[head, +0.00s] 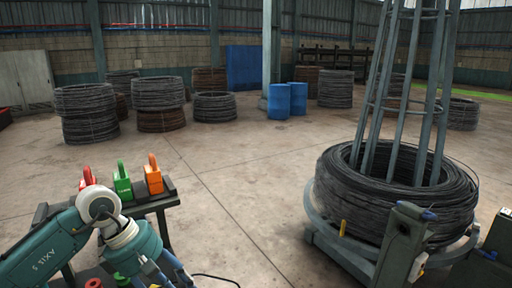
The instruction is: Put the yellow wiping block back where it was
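No yellow block can be made out clearly. A small yellow piece (342,228) stands at the front left rim of the round stand under the wire coil (400,200); it is too small to tell whether it is the wiping block. My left gripper (168,274) is at the bottom edge, in front of the small dark table (160,203), well left of the coil. Its fingers are partly cut off, so its opening and anything in it cannot be told. My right gripper is not in view.
Red (88,177), green (122,182) and orange (153,176) padlock-like blocks stand on the table, partly behind my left arm. A grey post (402,245) stands before the coil. Bare floor (240,200) lies between table and coil. Blue barrels (279,101) stand farther back.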

